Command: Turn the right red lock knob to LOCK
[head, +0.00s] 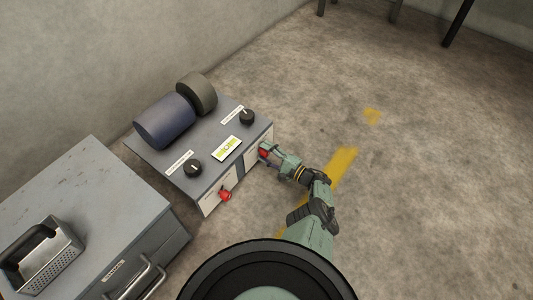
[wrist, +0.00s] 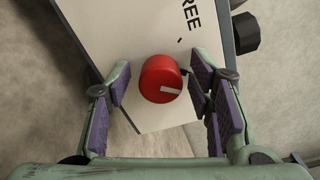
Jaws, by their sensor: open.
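The right red lock knob (wrist: 158,78) sits on the white front panel (wrist: 145,30) of the machine. In the wrist view it lies between the two purple-padded fingers of my gripper (wrist: 165,92), with a gap on both sides. In the head view my gripper (head: 268,150) is at the right end of the machine's front, around the right red knob (head: 263,154), which is partly hidden.
A left red knob (head: 225,194) is on the same front. The machine top (head: 215,165) carries two black dials (head: 193,168), a lit display (head: 226,148) and dark rollers (head: 165,120). A grey cabinet (head: 90,200) with a grater (head: 45,258) stands left.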

